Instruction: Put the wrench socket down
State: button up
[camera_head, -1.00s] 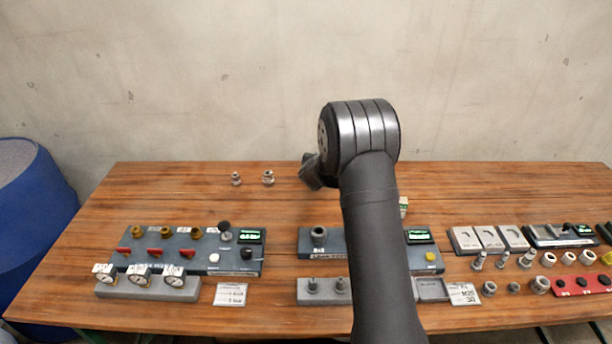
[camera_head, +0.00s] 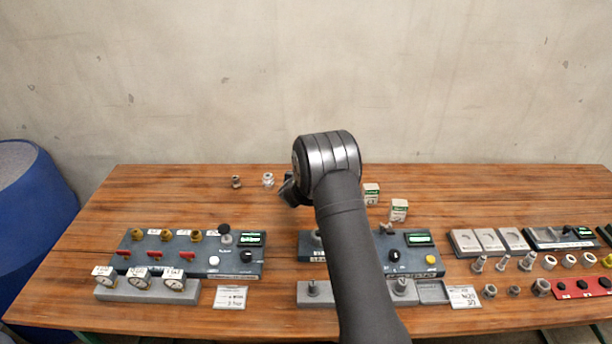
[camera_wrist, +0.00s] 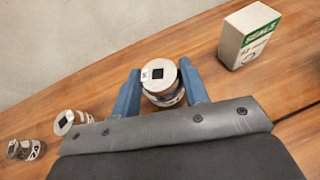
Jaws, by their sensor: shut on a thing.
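The wrench socket (camera_wrist: 161,82), a short silver cylinder with a dark square hole in its top, is between the two blue fingers of my gripper (camera_wrist: 160,92) in the wrist view. The fingers are shut on its sides. It looks roughly upright over the wooden table (camera_wrist: 110,103); I cannot tell whether its base touches the wood. In the head view my arm hides the held socket and the fingers. A similar silver socket (camera_head: 268,180) and a darker one (camera_head: 236,182) stand to the left, near the table's back edge. They also show at the left of the wrist view.
Two white-and-green seals boxes (camera_head: 371,194) (camera_head: 398,210) stand right of my arm. A gauge and valve panel (camera_head: 190,254) is at the front left, and another panel (camera_head: 415,262) is partly behind my arm. Bare wood lies between the sockets and boxes.

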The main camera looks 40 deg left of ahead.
jog(key=shift+f, duration=0.2)
jog(key=o, duration=1.2)
jog(key=shift+r, duration=0.1)
jog(key=shift+r, duration=0.2)
jog(key=v, duration=1.2)
jog(key=shift+f, duration=0.15)
